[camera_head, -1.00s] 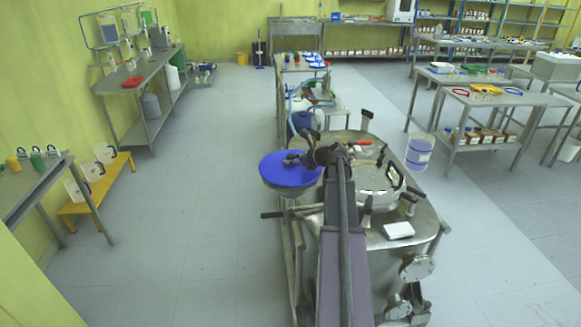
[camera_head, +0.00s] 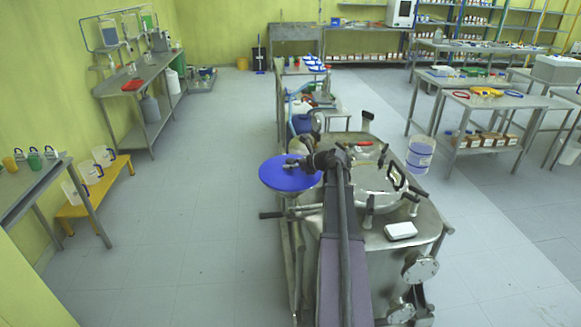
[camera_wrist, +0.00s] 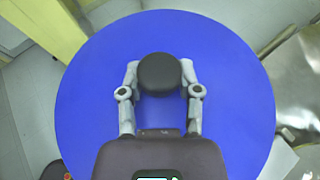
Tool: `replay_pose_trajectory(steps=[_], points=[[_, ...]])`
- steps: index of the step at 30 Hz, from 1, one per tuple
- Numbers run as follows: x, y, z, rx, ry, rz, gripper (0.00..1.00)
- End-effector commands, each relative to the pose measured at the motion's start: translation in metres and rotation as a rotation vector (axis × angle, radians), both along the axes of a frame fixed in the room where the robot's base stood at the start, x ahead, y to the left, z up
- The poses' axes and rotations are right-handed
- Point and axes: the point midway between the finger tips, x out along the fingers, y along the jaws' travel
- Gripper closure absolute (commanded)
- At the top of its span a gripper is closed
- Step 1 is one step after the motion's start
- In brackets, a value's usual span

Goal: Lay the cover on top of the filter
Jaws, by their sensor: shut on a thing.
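The cover is a round blue disc (camera_head: 285,176) with a black knob (camera_wrist: 160,72) at its middle. In the wrist view the blue face (camera_wrist: 235,100) fills most of the picture. My gripper (camera_wrist: 160,78) is shut on the knob, one grey finger on each side. In the head view my gripper (camera_head: 297,163) is over the disc, left of the steel reactor. The disc looks near level.
The steel reactor top (camera_head: 372,187), with handles and fittings, stands right of the cover. A white box (camera_head: 400,231) lies on its front edge. A bucket (camera_head: 420,155) is beyond it. Open floor (camera_head: 190,200) lies to the left, with a yellow bench (camera_head: 97,190) farther left.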

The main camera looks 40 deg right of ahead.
Motion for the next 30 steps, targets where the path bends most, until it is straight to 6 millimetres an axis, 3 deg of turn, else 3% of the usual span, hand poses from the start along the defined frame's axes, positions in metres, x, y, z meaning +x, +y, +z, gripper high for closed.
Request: replay_pose_trajectory(steps=[9,10,13,30], points=[[0.0000,0.0000,-0.0042,0.000,0.000,0.000,1.00],[0.0000,0.0000,-0.0041,0.000,0.000,0.000,0.53],[0.0001,0.0000,-0.0033,0.000,0.000,0.000,0.23],[0.0000,0.0000,0.0002,0.000,0.000,0.000,0.21]])
